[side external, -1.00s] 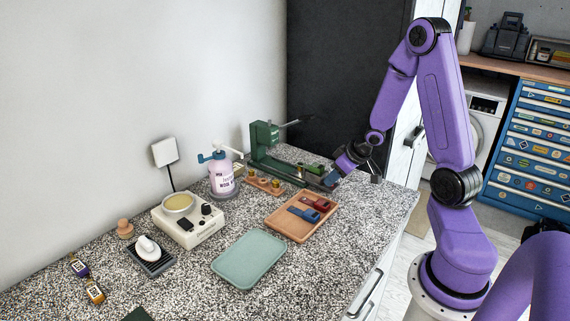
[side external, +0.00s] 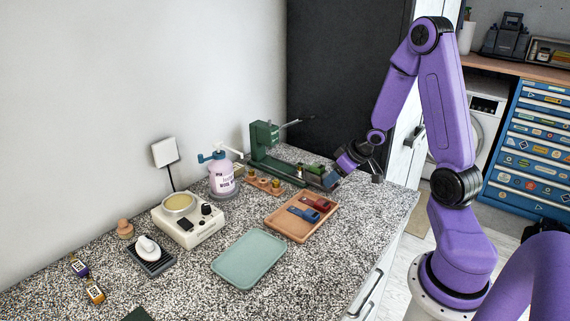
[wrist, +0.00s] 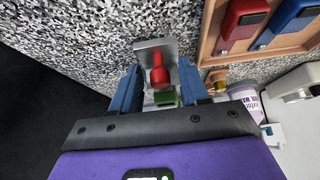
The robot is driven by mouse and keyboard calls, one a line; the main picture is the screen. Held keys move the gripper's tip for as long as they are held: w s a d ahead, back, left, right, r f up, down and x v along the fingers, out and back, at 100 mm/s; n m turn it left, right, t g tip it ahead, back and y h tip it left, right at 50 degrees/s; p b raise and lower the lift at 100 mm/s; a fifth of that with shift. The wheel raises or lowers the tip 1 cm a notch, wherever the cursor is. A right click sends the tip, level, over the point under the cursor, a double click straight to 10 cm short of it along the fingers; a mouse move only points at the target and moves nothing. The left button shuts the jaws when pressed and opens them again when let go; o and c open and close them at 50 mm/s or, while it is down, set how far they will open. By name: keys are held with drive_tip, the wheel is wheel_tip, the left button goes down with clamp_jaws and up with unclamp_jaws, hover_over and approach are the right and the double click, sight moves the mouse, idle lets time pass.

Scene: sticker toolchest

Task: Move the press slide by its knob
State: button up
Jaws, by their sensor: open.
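The green press (side external: 263,142) stands at the back of the counter, its long base reaching right toward my gripper (side external: 330,179). In the wrist view, the red knob (wrist: 160,74) stands on a grey metal plate (wrist: 150,47) of the slide. My gripper (wrist: 160,66) is open, with one blue finger on each side of the knob. Gaps show between the knob and both fingers, so I see no grip on it. A green part of the press (wrist: 167,98) shows behind the knob, between the fingers. In the side view the knob is hidden by my gripper.
A wooden tray (side external: 283,227) with red and blue clamp-like items lies in front of the press. A small wooden holder (side external: 265,186) and a pump bottle (side external: 222,178) stand left of it. A green tray (side external: 248,259) lies nearer. The counter's right edge is close to my gripper.

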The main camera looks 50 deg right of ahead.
drive_tip(key=shift+r, duration=2.9)
drive_tip(key=shift+w+a, duration=0.15)
drive_tip(key=shift+a, duration=0.25)
drive_tip(key=s+a+r+n+g+y, duration=0.2)
drive_tip(key=s+a+n+y, duration=0.1)
drive_tip(key=a, duration=0.8)
drive_tip(key=s+a+r+n+g+y, duration=0.1)
drive_tip(key=s+a+n+y, duration=0.15)
drive_tip(key=a, duration=0.85)
drive_tip(key=s+a+r+n+g+h, duration=0.1)
drive_tip(key=s+n+h, duration=0.1)
drive_tip(key=s, duration=0.6)
drive_tip(key=s+a+r+n+g+h, duration=0.1)
drive_tip(key=s+a+n+g+h, duration=0.1)
drive_tip(key=s+n, duration=0.3)
drive_tip(key=s+h, duration=0.1)
drive_tip(key=s, duration=0.2)
drive_tip(key=shift+a, duration=0.25)
